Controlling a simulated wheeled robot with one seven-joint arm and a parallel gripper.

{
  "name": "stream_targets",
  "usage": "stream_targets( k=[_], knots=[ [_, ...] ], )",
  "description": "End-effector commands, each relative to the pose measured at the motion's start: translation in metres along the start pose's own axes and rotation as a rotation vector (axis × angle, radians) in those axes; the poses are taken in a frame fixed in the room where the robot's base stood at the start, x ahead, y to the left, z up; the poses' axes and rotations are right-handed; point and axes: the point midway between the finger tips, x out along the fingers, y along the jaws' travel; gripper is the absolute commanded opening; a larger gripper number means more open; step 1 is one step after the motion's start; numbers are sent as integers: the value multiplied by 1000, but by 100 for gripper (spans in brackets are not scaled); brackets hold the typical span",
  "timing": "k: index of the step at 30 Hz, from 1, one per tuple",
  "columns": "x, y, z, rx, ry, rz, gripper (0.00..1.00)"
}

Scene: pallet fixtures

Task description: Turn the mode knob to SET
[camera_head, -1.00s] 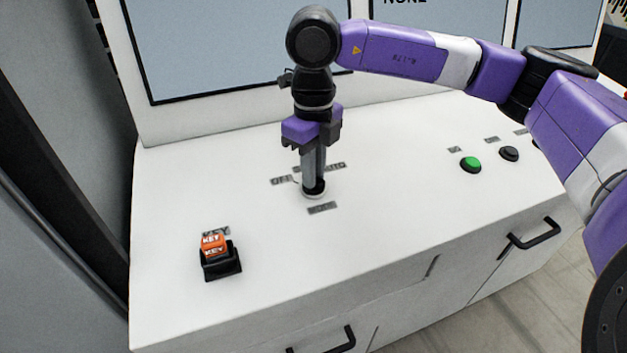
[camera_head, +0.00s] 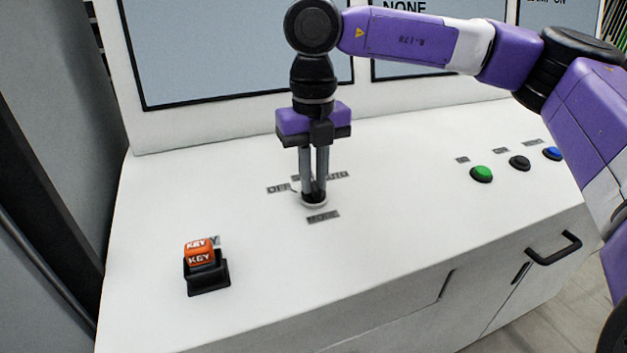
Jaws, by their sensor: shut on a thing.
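The mode knob (camera_head: 315,203) is a small round knob with a pale base on the white console top, with the MODE label (camera_head: 323,217) in front of it. OFF (camera_head: 279,188) is at its left and AUTO (camera_head: 335,175) at its right; the label behind it is mostly hidden by my fingers. My gripper (camera_head: 314,192) points straight down, its two grey fingers shut on the dark top of the knob. The knob's pointer direction is hidden by the fingers.
An orange KEY block (camera_head: 198,251) sits in a black holder (camera_head: 208,278) at the front left. Green (camera_head: 481,174), black (camera_head: 519,163) and blue (camera_head: 552,153) buttons line the right side. Upright screens (camera_head: 230,50) stand behind. The console top between knob and buttons is clear.

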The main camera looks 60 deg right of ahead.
Motion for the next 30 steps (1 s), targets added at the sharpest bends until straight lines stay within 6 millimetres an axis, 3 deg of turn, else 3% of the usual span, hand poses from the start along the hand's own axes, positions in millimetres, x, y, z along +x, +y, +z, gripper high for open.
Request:
stream_targets(
  k=[10, 11, 13, 14, 24, 30],
  knots=[
    [-1, 0, 0, 2, 0, 1, 0],
    [-1, 0, 0, 1, 0, 1, 20],
    [-1, 0, 0, 1, 0, 1, 34],
    [-1, 0, 0, 1, 0, 1, 36],
    [-3, 0, 0, 1, -1, 0, 36],
    [-27, 0, 1, 2, -4, 0, 36]
  ],
)
